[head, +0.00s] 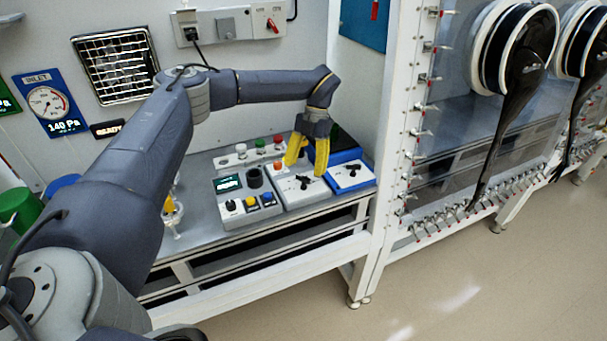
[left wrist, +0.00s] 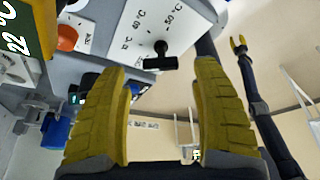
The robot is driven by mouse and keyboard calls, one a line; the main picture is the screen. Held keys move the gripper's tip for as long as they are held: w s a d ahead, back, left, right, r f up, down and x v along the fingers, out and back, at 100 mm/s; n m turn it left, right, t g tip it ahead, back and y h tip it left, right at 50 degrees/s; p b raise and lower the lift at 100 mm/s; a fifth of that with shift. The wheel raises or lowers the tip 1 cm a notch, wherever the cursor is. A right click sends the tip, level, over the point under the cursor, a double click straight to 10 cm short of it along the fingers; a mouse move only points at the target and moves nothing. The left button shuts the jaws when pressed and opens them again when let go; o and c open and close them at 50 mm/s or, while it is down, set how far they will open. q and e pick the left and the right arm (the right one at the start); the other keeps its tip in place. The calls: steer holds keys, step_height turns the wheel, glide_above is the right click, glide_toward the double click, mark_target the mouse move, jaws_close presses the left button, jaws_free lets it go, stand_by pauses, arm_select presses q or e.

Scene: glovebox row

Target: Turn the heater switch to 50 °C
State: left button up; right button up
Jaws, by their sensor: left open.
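The heater switch (left wrist: 160,58) is a black T-shaped knob on a white panel (left wrist: 120,42) marked 40 °C and 50 °C in the left wrist view. I cannot tell which mark it points to. In the head view the knob (head: 303,182) appears on the middle white box, just below my left gripper (head: 306,163). That gripper's yellow fingers are apart and empty. In the left wrist view the knob lies beyond and between the fingertips (left wrist: 163,68), with no visible contact. My right gripper (left wrist: 239,43) is small in that view; its jaw state is unclear.
A box with a green display (head: 227,183) stands left of the switch box, and a blue-based box (head: 350,176) stands right. An orange button (left wrist: 67,37) is close by. A white frame post (head: 390,150) rises at the bench's right end.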

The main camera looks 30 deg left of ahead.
arm_select(q)
steer(key=v, duration=0.9)
